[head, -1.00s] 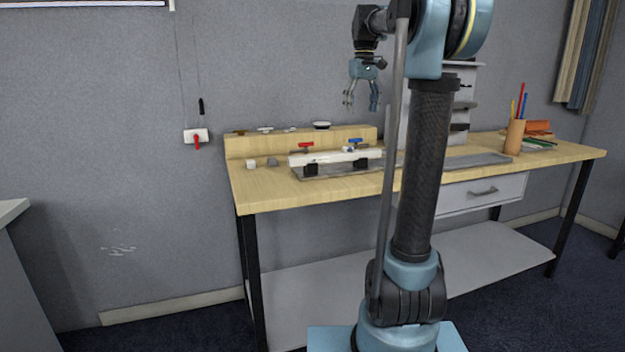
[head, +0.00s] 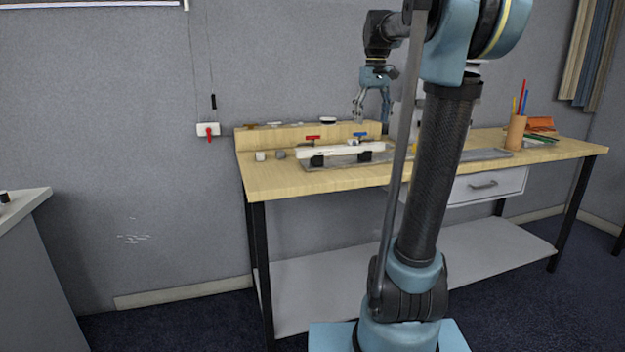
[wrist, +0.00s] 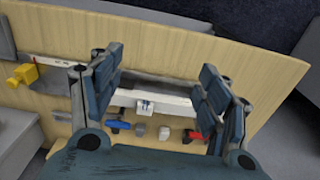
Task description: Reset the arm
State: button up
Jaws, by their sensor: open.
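In the wrist view the bar (wrist: 180,103) shows below and between the fingers. My upright arm hides part of the table behind it.
Small pale and grey blocks (head: 260,156) sit left of the fixture. A pen cup (head: 516,132) stands at the right. A low wooden ledge (head: 275,138) runs along the back. The table's front left is clear. A grey cabinet (head: 25,215) stands at far left.

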jog(key=s+f+m+t, duration=0.1)
jog(key=s+f+m, duration=0.2)
jog(key=s+f, duration=2.6)
notch_tip(320, 180, down, 4)
jog(key=shift+s+t, duration=0.2)
jog(key=shift+t, duration=0.2)
